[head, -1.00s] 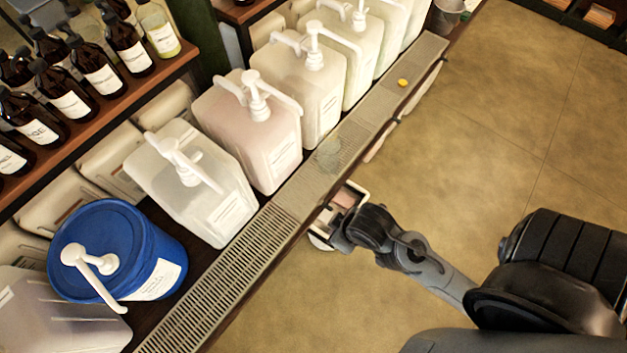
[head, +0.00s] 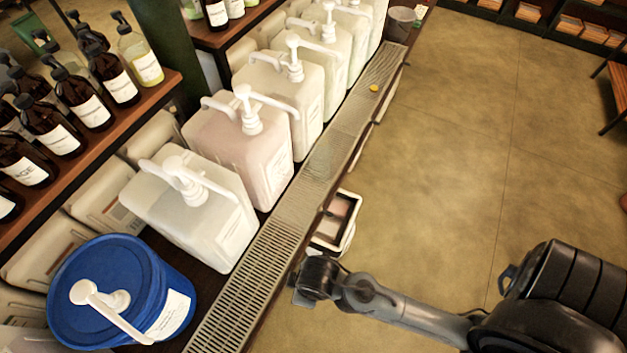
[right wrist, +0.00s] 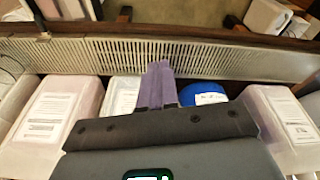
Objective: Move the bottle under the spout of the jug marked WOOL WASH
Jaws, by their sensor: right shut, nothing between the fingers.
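No label can be read as WOOL WASH in these views. White pump jugs stand in a row behind the metal drip tray (head: 235,300), among them a clear-white one (head: 190,210), a pinkish one (head: 240,150) and a whitish one (head: 285,95). Brown pump bottles (head: 80,95) and a yellowish bottle (head: 140,55) stand on the wooden shelf at left; I cannot tell which is the task's bottle. My right gripper (right wrist: 157,85) is shut and empty, its purple fingers together over the drip tray in the right wrist view. In the head view its fingers hardly show beside the tray's front edge. My left gripper is out of view.
A blue pump bucket (head: 120,290) stands at the near end of the row. A small yellow disc (head: 374,88) lies on the drip tray. A grey bucket (head: 402,20) is at its far end. A white bin (head: 335,222) is below the tray's edge. The floor at right is open.

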